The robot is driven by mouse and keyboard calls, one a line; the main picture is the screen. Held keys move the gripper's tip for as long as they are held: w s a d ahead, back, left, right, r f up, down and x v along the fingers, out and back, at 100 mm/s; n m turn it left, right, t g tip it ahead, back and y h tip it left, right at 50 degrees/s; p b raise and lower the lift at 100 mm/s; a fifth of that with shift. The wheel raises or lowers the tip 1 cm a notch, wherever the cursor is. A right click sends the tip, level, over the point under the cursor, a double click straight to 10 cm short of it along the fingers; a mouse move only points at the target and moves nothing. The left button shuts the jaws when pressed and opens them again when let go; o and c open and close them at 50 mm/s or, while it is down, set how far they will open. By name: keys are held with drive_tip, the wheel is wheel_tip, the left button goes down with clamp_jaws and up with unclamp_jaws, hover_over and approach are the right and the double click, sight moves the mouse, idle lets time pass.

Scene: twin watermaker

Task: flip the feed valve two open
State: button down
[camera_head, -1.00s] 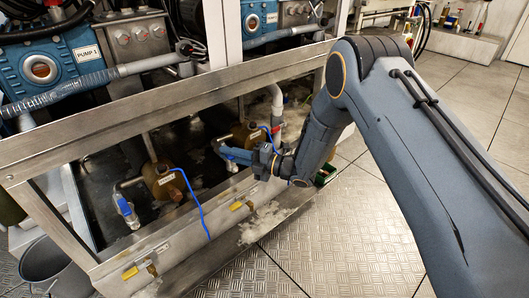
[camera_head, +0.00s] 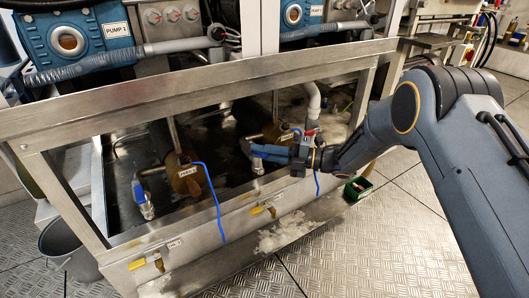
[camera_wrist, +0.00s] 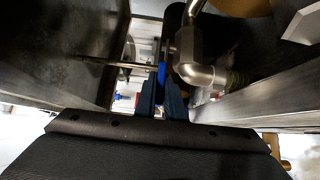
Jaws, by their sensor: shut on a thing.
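My gripper (camera_head: 257,153) reaches into the steel frame from the right, at the second, right-hand feed valve (camera_head: 257,168). Its blue fingers are shut on the valve's lever, mostly hidden by them in the head view. In the wrist view, a thin blue lever (camera_wrist: 162,71) stands between the fingertips (camera_wrist: 160,90), beside a silver pipe elbow (camera_wrist: 194,62). The other feed valve (camera_head: 145,209), with a blue lever (camera_head: 138,191), stands free to the left. I cannot tell the held lever's exact angle.
A steel rail (camera_head: 200,101) runs above my gripper, and a lower front panel (camera_head: 190,248) with yellow-handled small valves lies below. Brass pump bodies (camera_head: 182,180) and blue cables (camera_head: 214,190) are close by.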

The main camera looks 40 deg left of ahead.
drive_tip(key=shift+s, duration=0.15)
drive_tip(key=c, duration=1.8)
unclamp_jaws()
drive_tip(key=shift+a, duration=0.15)
drive_tip(key=shift+c, duration=0.2)
drive_tip(key=shift+w+d, duration=0.3)
drive_tip(key=shift+d, duration=0.1)
drive_tip(key=p+v, duration=0.2)
drive_tip(key=v, duration=0.5)
drive_tip(key=shift+w+d, duration=0.1)
